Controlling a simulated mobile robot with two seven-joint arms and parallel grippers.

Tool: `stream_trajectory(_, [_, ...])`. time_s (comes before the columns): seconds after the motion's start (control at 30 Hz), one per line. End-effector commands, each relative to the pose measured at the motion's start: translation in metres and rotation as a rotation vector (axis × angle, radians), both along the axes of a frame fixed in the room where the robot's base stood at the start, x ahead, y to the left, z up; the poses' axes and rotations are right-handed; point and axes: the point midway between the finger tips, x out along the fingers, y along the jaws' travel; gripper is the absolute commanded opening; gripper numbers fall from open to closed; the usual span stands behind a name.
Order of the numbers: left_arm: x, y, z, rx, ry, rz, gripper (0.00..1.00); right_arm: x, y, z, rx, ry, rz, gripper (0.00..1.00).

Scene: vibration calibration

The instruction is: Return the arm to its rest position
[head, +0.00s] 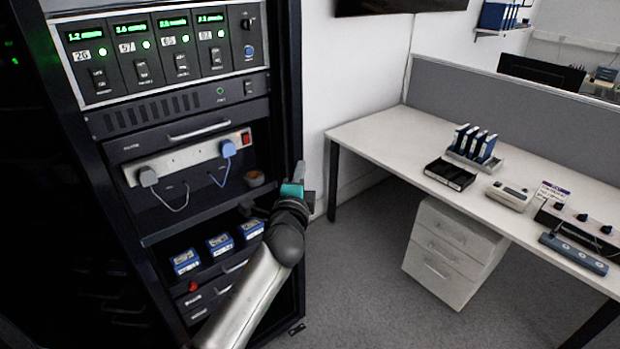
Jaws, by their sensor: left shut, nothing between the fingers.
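My left arm comes up from the bottom of the head view, and its gripper (299,171) is in front of the right edge of the rack, pointing away from me. The gripper is shut and empty, with a teal part at its base. It appears apart from the rack and the desk, though the exact gap to the rack post is hard to judge. My right gripper is out of view.
The black rack (292,90) on the left holds a panel with green displays (160,50), a power strip (190,157) with plugs and several blue-white modules (219,244). The white desk (385,135) on the right carries a black tray (450,174) and instruments. Open floor lies between them.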

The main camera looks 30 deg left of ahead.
Motion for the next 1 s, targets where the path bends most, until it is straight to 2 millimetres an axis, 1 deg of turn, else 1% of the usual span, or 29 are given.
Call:
stream_trajectory(0.03, [-0.004,-0.008,-0.001,-0.003,-0.001,0.000,0.00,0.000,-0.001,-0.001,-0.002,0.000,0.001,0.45])
stream_trajectory(0.2, [-0.010,-0.025,-0.001,-0.001,0.001,0.000,0.00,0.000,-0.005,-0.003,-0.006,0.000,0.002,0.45])
stream_trajectory(0.47, [-0.013,-0.030,0.000,0.001,0.000,0.002,0.00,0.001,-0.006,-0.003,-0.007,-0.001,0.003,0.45])
stream_trajectory(0.53, [-0.013,-0.031,-0.005,-0.005,0.008,-0.001,0.00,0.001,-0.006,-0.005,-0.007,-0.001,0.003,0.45])
stream_trajectory(0.57, [-0.013,-0.032,-0.011,-0.013,0.015,-0.004,0.00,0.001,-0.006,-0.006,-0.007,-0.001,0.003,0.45])
stream_trajectory(0.67, [-0.013,-0.037,-0.049,-0.062,0.064,-0.023,0.00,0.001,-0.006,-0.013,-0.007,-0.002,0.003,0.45])
stream_trajectory(0.73, [-0.016,-0.043,-0.092,-0.123,0.120,-0.040,0.00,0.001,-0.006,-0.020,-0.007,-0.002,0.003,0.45])
stream_trajectory(0.77, [-0.018,-0.046,-0.115,-0.155,0.149,-0.047,0.00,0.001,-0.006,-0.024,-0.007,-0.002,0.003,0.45])
stream_trajectory(0.8, [-0.023,-0.050,-0.145,-0.202,0.187,-0.055,0.00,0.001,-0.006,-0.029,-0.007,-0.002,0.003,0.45])
stream_trajectory(0.87, [-0.032,-0.056,-0.191,-0.274,0.248,-0.061,0.00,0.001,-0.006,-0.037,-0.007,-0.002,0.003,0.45])
stream_trajectory(0.9, [-0.040,-0.061,-0.221,-0.323,0.287,-0.063,0.00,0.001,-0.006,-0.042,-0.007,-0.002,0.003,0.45])
stream_trajectory(0.97, [-0.055,-0.068,-0.265,-0.395,0.346,-0.059,0.00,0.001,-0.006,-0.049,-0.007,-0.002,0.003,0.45])
stream_trajectory(1.0, [-0.067,-0.072,-0.293,-0.444,0.385,-0.054,0.00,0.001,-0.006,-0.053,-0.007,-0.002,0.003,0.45])
